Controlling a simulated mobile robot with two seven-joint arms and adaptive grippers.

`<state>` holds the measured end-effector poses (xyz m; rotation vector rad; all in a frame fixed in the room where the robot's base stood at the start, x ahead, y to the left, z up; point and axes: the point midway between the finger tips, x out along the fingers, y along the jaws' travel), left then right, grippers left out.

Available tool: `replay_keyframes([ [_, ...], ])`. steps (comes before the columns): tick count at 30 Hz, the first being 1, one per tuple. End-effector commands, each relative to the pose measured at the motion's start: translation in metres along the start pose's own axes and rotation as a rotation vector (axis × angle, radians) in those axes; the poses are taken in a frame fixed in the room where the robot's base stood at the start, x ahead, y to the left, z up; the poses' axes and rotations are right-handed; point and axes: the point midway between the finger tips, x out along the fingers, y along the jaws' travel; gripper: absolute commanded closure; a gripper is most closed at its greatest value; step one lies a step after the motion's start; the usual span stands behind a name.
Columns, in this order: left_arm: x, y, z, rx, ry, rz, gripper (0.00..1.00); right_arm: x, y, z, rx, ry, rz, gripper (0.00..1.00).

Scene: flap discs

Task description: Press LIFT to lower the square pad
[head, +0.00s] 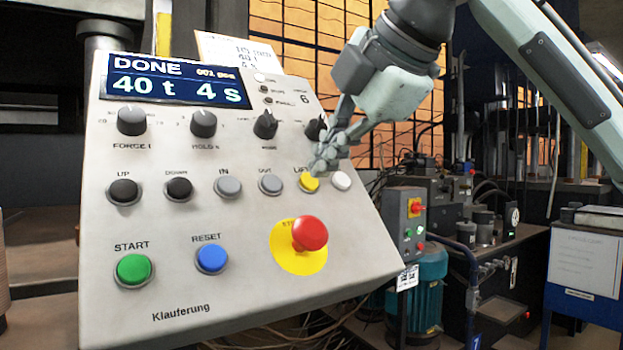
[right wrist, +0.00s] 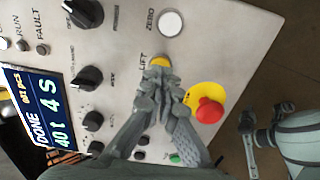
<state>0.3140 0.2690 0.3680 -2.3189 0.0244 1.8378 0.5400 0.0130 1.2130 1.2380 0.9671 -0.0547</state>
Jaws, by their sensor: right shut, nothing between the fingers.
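The yellow LIFT button (head: 309,184) is on the right side of the grey control panel (head: 230,270), between a grey button and a white one. My right gripper (head: 319,164) is shut and empty, its fingertips right at the LIFT button's upper edge in the head view. In the right wrist view the fingertips (right wrist: 158,70) partly cover the button (right wrist: 160,61); I cannot tell whether they touch it. The display (head: 178,82) reads DONE, 40 t, 4 s. My left gripper (right wrist: 264,122) seems to show in the right wrist view, fingers apart. I cannot make out the square pad.
The red stop button (head: 310,233) on its yellow disc stands out below LIFT. A white button (head: 341,181) sits just right of LIFT, and a black knob (head: 316,128) is above. Green START (head: 134,269) and blue RESET (head: 212,258) are lower left. Machinery stands behind.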

Motion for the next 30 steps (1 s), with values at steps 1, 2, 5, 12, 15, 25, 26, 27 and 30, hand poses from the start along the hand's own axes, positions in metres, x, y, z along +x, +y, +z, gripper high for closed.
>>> replay_keyframes([
  [1, 0.000, 0.000, -0.001, 0.002, 0.001, 0.000, 1.00, 0.000, 0.000, 0.000, 0.000, 0.000, 0.000, 1.00],
  [2, 0.000, 0.000, -0.001, 0.002, 0.001, 0.000, 1.00, 0.000, 0.000, 0.000, 0.000, 0.000, 0.000, 1.00],
  [5, -0.001, 0.000, -0.001, 0.001, 0.001, 0.000, 1.00, 0.001, 0.000, 0.000, 0.000, 0.000, 0.000, 1.00],
  [12, -0.001, 0.000, -0.001, 0.000, 0.001, 0.000, 1.00, 0.006, 0.000, 0.000, 0.000, 0.000, 0.000, 1.00],
  [15, -0.001, 0.000, -0.001, 0.000, 0.001, 0.000, 1.00, 0.007, 0.000, 0.000, 0.000, 0.000, -0.001, 1.00],
  [25, -0.002, 0.000, -0.001, -0.001, 0.001, 0.000, 1.00, 0.013, 0.000, 0.000, 0.000, 0.000, -0.001, 1.00],
  [26, -0.002, 0.000, -0.001, -0.001, 0.001, 0.000, 1.00, 0.014, 0.000, 0.000, 0.000, 0.000, -0.001, 1.00],
  [27, -0.002, 0.000, -0.001, -0.001, 0.001, 0.000, 1.00, 0.015, 0.000, 0.000, 0.000, 0.000, -0.001, 1.00],
  [30, -0.003, 0.000, -0.001, -0.001, 0.001, 0.000, 1.00, 0.017, 0.000, 0.000, 0.001, 0.000, -0.001, 1.00],
])
